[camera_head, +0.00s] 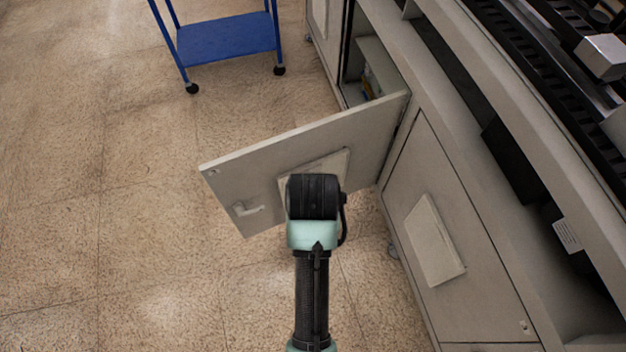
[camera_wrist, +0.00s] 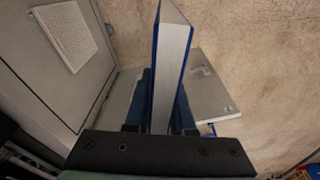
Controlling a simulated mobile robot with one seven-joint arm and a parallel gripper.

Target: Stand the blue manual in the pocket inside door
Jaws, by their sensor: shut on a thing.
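The blue manual (camera_wrist: 172,65) is seen edge-on in the wrist view, with pale page edges between blue covers. My gripper (camera_wrist: 162,105) is shut on it, with a dark finger on each side. The manual sticks out beyond the fingers. In the head view my wrist hides the fingers and the manual. The open door (camera_head: 235,183) stands out from the cabinet, with its handle side toward the head camera. It also shows in the wrist view (camera_wrist: 212,88), partly behind the manual. The pocket inside the door cannot be seen.
Right of the door stands a closed cabinet front (camera_head: 470,290) with a raised pale panel (camera_head: 433,240). The cabinet opening (camera_head: 372,75) behind the door holds some small coloured items. A blue cart (camera_head: 225,38) stands at the back. The floor at left is clear.

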